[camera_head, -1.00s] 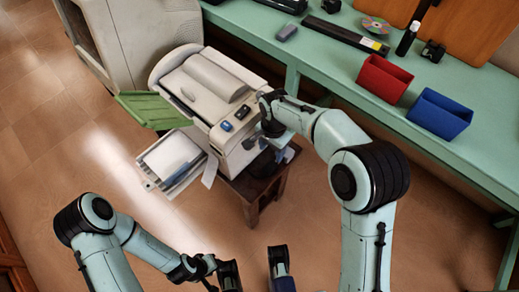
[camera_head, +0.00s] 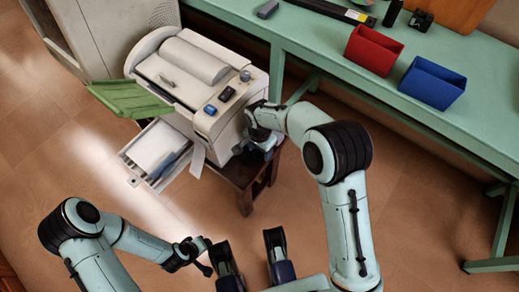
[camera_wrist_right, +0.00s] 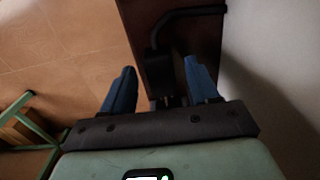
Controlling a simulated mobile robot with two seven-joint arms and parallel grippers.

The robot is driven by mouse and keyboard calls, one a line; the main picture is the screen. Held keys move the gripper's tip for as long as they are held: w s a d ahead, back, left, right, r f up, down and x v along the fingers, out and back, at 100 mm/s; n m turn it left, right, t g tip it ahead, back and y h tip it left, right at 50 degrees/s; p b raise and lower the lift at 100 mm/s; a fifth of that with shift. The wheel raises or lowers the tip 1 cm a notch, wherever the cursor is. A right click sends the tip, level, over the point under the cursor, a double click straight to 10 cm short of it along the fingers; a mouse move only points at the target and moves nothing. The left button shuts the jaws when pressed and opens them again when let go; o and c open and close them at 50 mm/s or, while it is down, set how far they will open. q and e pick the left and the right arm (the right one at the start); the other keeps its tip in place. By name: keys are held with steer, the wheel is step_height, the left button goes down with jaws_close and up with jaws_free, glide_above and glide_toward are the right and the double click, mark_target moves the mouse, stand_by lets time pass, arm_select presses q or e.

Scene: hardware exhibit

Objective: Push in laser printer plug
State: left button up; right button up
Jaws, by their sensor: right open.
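The white laser printer (camera_head: 185,75) stands on a small dark brown table (camera_head: 245,175) in the head view. My right gripper (camera_head: 252,142) is low against the printer's right side. In the right wrist view, my right gripper (camera_wrist_right: 158,85) is open, with one blue-tipped finger on each side of a black plug-like piece (camera_wrist_right: 158,68). A black cable (camera_wrist_right: 190,12) bends away from it. Whether the fingers touch the piece is not clear. The head view hides the plug, and no socket shows. My left gripper (camera_head: 250,252) appears open and empty at the bottom middle.
A green bench (camera_head: 320,50) runs behind on the right, carrying a red bin (camera_head: 373,50) and a blue bin (camera_head: 432,83). The printer's green flap (camera_head: 130,98) and paper tray (camera_head: 155,148) stick out left. The floor right of the small table is clear.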

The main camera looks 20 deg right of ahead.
jaws_close()
steer(key=shift+w+d, duration=0.55)
steer(key=shift+d, duration=0.2)
steer(key=shift+w+d, duration=0.55)
steer(key=shift+d, duration=0.15)
jaws_free()
arm_select(q)
steer(key=s+d+r+g+p, duration=0.1)
steer(key=s+d+r+p, duration=0.1)
steer(key=s+r+p, duration=0.1)
steer(key=shift+s+d+r+g+h, duration=0.25)
steer(key=shift+s+r+h, duration=0.2)
steer(key=shift+s, duration=0.55)
arm_select(e)
step_height(320, 180, up, 13)
steer(key=shift+r, duration=0.2)
